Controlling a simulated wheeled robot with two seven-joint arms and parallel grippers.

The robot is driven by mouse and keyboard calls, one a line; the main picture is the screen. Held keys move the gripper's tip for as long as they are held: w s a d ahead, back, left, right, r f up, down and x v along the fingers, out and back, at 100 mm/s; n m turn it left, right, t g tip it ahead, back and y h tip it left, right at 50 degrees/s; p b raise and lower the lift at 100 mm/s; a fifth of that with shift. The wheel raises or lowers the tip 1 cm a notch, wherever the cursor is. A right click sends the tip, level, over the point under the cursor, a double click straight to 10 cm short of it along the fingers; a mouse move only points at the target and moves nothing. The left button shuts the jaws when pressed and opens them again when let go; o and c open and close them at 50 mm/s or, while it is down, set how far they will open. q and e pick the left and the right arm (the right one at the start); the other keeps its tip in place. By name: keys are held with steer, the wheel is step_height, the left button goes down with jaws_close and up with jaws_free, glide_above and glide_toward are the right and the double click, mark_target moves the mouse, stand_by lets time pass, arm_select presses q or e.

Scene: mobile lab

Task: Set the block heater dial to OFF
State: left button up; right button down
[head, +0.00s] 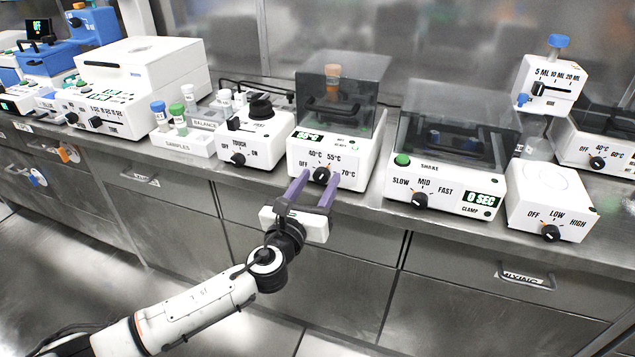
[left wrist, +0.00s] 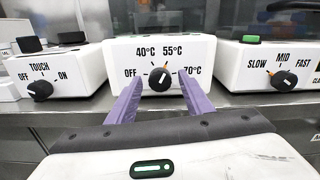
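The block heater (head: 345,180) is a white box with a dark clear cover on the bench. Its front is marked OFF, 40°C, 55°C and 70°C. Its black round dial (left wrist: 160,79) sits on the front face, with a white line pointing up, seemingly toward 55°C. The dial also shows in the head view (head: 321,175). My left gripper (head: 317,186) has two purple fingers reaching toward the front face. In the left wrist view the fingers are apart, one each side of the dial, with gaps. It holds nothing; contact is not visible. My right gripper is not in view.
A mixer with a TOUCH/OFF/ON dial (head: 238,159) stands close left. A shaker (head: 445,190) stands close right, with a hot plate-like box (head: 548,205) beyond. Sample tubes (head: 178,120) stand farther left. The space in front of the bench drawers is open.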

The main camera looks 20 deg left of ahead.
arm_select(q)
steer(key=c, duration=1)
steer(key=shift+c, duration=0.2)
steer(key=shift+n, duration=0.3)
steer(key=n+b, duration=0.1)
steer(key=n, duration=0.2)
steer(key=shift+f+n, duration=0.1)
steer(key=shift+n, duration=0.2)
steer(key=n, duration=0.2)
steer(key=shift+n, duration=0.4)
steer(key=n+b, duration=0.1)
steer(key=n, duration=0.2)
steer(key=shift+n, duration=0.3)
steer(key=n, duration=1.1)
steer(key=shift+n, duration=0.3)
